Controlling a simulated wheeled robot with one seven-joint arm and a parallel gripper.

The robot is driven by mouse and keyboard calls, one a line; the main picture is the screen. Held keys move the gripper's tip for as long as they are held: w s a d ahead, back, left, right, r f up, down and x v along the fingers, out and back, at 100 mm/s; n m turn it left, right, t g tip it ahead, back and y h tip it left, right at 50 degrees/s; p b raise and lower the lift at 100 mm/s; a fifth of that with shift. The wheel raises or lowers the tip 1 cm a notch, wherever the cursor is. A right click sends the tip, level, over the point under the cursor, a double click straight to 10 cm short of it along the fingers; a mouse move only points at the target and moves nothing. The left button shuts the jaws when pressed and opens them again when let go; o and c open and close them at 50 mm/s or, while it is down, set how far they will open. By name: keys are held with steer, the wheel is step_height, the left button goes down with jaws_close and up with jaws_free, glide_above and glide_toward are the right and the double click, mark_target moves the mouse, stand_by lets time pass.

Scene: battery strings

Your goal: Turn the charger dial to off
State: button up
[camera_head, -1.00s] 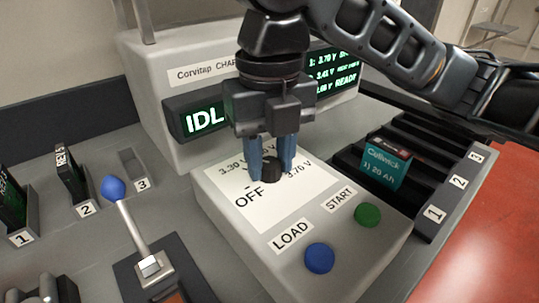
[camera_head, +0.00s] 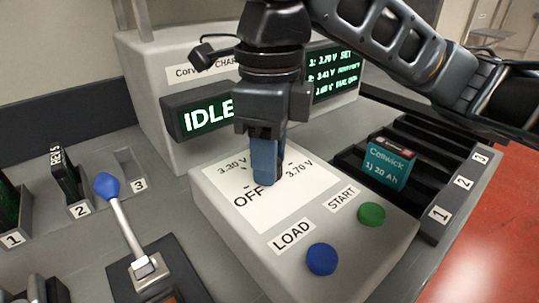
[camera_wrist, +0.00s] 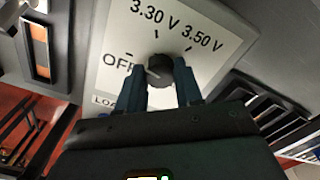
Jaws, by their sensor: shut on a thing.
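The charger dial (camera_wrist: 160,72) is a round black knob on a white label plate (camera_wrist: 115,70) in the wrist view. A pale mark on its face points left, toward the OFF side. My gripper (camera_wrist: 161,80) has one blue finger on each side of the dial and is shut on it. In the head view, my gripper (camera_head: 267,180) is above the charger's control box (camera_head: 225,220), and its fingers hide the dial. The printed OFF (camera_head: 249,197) sits just left of the fingertips.
The charger screen (camera_head: 203,117) reads IDLE. A blue button (camera_head: 321,258) and a green button (camera_head: 371,215) stand on the control box. A blue-tipped lever (camera_head: 125,225) is at left. A teal Cellwick battery (camera_head: 386,173) sits in a rack at right.

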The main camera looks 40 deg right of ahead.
steer(key=shift+n, duration=0.9)
steer(key=o, duration=1)
steer(key=shift+o, duration=0.2)
steer(key=shift+r+p, duration=0.6)
steer(key=shift+r, duration=3.3)
